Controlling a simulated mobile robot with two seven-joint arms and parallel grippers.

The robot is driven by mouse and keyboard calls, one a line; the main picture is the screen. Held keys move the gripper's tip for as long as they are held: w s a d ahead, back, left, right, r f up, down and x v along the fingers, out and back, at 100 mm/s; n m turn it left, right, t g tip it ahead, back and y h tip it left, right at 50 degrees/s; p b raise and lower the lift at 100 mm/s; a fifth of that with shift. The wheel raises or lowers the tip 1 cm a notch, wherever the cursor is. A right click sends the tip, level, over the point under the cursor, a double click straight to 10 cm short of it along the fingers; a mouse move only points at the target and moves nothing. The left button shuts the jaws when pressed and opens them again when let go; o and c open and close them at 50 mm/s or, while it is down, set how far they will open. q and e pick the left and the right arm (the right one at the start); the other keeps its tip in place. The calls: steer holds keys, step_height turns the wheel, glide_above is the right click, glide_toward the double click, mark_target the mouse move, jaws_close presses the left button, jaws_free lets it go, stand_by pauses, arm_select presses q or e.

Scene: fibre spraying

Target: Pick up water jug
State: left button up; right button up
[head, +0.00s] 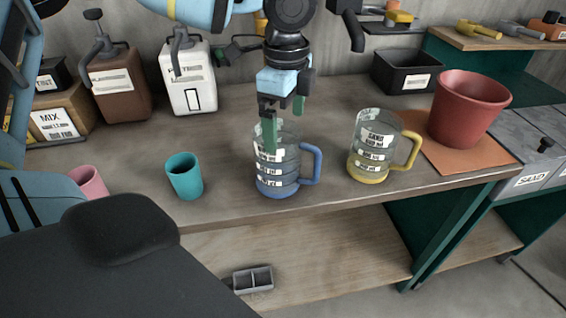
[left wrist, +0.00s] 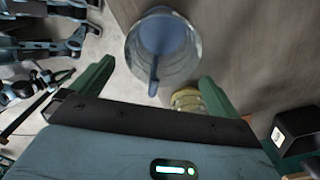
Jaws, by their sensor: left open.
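A clear jug with a blue base and blue handle (head: 279,184) stands upright on the workbench in the head view. A similar jug with a yellow base and handle (head: 370,172) stands to its right. My left gripper (head: 283,118) points down at the blue jug's top, open and holding nothing. One green finger overlaps the jug's upper part; I cannot tell whether it touches. In the left wrist view, the blue jug (left wrist: 163,38) lies ahead of the spread fingers (left wrist: 156,72), its handle towards them. The yellow jug (left wrist: 187,100) shows partly near the right finger. My right gripper is not in view.
A teal cup (head: 185,177) and a pink cup (head: 90,182) stand left of the blue jug. A red-brown bucket (head: 467,108) stands right of the yellow jug. Brown (head: 120,88) and white (head: 188,80) pump containers stand behind. The bench's front edge is close to the jugs.

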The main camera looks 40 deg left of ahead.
mark_target(282, 144)
arm_select(q)
steer(key=shift+w+f, duration=0.1)
steer(key=shift+f, duration=0.4)
steer(key=f, duration=0.5)
steer(key=shift+s+a, duration=0.2)
steer(key=shift+a, duration=0.05)
steer(key=c, duration=1.3)
step_height(282, 144, up, 18)
steer(key=shift+p, duration=0.6)
